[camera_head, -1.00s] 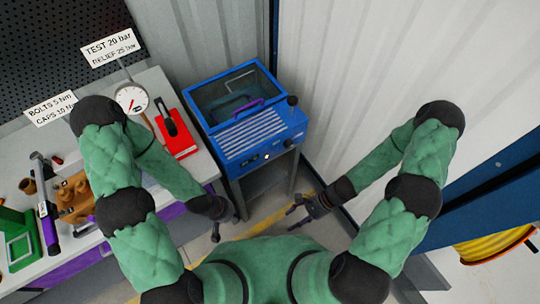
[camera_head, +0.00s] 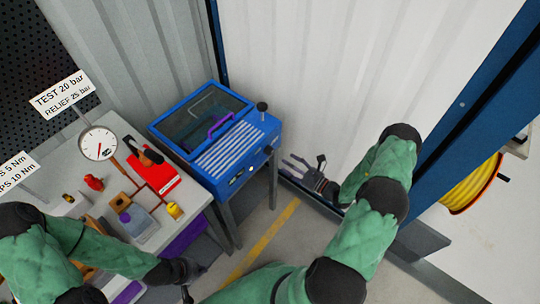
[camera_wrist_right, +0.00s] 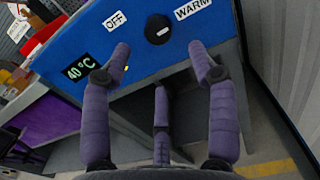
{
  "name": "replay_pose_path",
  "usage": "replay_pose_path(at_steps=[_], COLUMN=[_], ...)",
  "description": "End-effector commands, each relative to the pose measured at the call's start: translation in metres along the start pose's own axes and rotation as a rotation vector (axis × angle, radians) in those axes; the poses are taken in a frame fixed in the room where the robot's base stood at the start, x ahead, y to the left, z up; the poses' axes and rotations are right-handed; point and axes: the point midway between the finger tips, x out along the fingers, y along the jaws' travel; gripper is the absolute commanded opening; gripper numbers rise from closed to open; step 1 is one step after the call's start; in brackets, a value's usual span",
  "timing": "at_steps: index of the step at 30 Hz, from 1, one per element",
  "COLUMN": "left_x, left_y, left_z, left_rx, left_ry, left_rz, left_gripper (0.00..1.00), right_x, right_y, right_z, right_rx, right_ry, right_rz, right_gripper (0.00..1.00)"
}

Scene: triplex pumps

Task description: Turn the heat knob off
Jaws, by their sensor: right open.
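The heat knob (camera_wrist_right: 157,28) is a round black knob with a white mark on the blue front panel, in the right wrist view. It sits between the OFF label (camera_wrist_right: 115,20) on its left and the WARM label (camera_wrist_right: 193,8) on its right; its white mark lies toward the WARM side. A display (camera_wrist_right: 81,67) reads 40 °C. My right gripper (camera_wrist_right: 158,60) is open and empty, its fingers spread below the knob, apart from it. In the head view my right gripper (camera_head: 308,172) is beside the front of the blue heater box (camera_head: 218,162). My left gripper (camera_head: 187,273) is low, its fingers unclear.
The workbench (camera_head: 205,192) with a gauge (camera_head: 98,143), a red base with a black lever (camera_head: 155,178) and loose parts stands left of the heater. A corrugated wall rises behind. A yellow hose reel (camera_head: 472,185) hangs at the right. Floor in front is clear.

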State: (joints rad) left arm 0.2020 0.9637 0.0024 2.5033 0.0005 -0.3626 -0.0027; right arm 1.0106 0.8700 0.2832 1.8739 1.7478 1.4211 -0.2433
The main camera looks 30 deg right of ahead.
Motion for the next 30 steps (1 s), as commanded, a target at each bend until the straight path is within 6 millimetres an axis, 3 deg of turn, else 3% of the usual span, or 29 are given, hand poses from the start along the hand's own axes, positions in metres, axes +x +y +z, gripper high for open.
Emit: replay_pose_path(at_steps=[6, 13, 18, 27, 30], left_x=[0.006, 0.011, 0.012, 0.012, 0.012], left_y=[-0.002, -0.004, -0.004, -0.004, -0.004], left_z=[0.0, 0.0, 0.0, 0.0, -0.001], left_rx=[0.0, -0.001, -0.001, -0.001, -0.001], left_ry=[0.0, 0.0, 0.0, 0.0, 0.0], left_rz=[0.0, 0.0, 0.0, 0.0, 0.0], left_gripper=[0.0, 0.0, 0.0, 0.0, 0.0], right_x=[0.042, 0.073, 0.084, 0.085, 0.085], right_y=[0.003, 0.002, 0.002, 0.002, 0.002], right_z=[-0.001, -0.001, -0.001, -0.001, -0.001], right_rx=[-0.001, 0.0, 0.001, 0.001, 0.001], right_ry=[0.0, 0.0, 0.002, 0.002, 0.002], right_rz=[0.007, 0.006, 0.004, 0.004, 0.004], right_gripper=[0.59, 0.59, 0.59, 0.59, 0.34])
